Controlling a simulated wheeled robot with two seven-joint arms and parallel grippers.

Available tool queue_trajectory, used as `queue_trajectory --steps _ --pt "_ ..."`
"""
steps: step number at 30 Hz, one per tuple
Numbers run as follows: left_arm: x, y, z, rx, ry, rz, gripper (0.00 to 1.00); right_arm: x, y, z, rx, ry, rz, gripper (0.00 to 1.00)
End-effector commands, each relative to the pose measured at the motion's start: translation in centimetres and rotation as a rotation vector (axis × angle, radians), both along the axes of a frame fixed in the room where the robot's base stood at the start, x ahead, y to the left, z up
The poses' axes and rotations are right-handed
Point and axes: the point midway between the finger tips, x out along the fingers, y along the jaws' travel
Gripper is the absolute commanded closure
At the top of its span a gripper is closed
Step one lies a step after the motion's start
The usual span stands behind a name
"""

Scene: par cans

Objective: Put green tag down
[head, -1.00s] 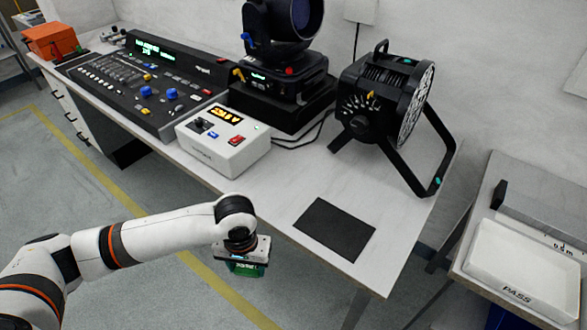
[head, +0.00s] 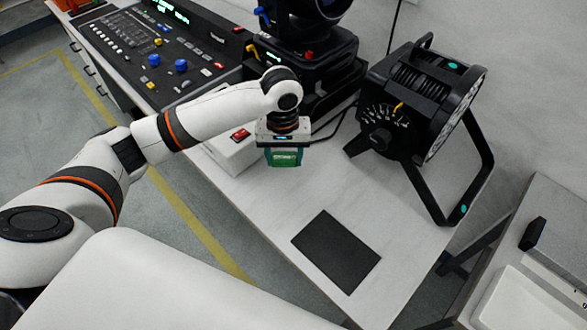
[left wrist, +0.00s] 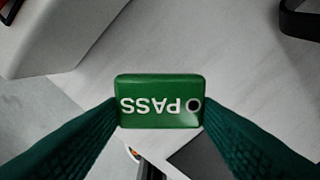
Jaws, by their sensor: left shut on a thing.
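The green tag (left wrist: 158,101) shows in the left wrist view, marked PASS in white, with a dark ringed hole at one end. My left gripper (head: 285,158) is shut on it, one finger at each end, and holds it over the table. In the head view the tag is mostly hidden between the green fingers. A flat black mat (head: 337,250) lies on the white table, in front of and to the right of the gripper; a corner of it also shows in the left wrist view (left wrist: 205,155). My right gripper is not in view.
The par can (head: 425,110) stands on its black bracket right of the gripper. A white box with a red switch (head: 240,135) is partly behind my left arm. A moving-head light (head: 305,55) and a control desk (head: 150,50) stand further back. A side table with a white tray (head: 530,305) is at right.

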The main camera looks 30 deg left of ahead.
Motion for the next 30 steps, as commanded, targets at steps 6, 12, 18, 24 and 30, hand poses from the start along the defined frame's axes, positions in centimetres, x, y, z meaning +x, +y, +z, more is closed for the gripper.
queue_trajectory --steps 6,12,18,24,30 --pt "-0.2 0.0 -3.9 0.001 0.005 0.000 0.66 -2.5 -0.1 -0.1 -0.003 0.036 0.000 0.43" --pt "-0.1 0.0 -6.1 0.001 0.002 0.000 0.66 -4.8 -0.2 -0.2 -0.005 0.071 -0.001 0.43" --pt "-0.2 0.1 -8.3 0.002 0.003 0.001 0.66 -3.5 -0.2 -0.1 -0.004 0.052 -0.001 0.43" --pt "-0.2 0.0 -9.8 0.001 0.000 -0.002 0.66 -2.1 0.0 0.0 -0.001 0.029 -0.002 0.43" --pt "-0.2 0.0 -9.8 0.001 0.000 -0.001 0.66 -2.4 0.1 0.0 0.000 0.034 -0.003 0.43"
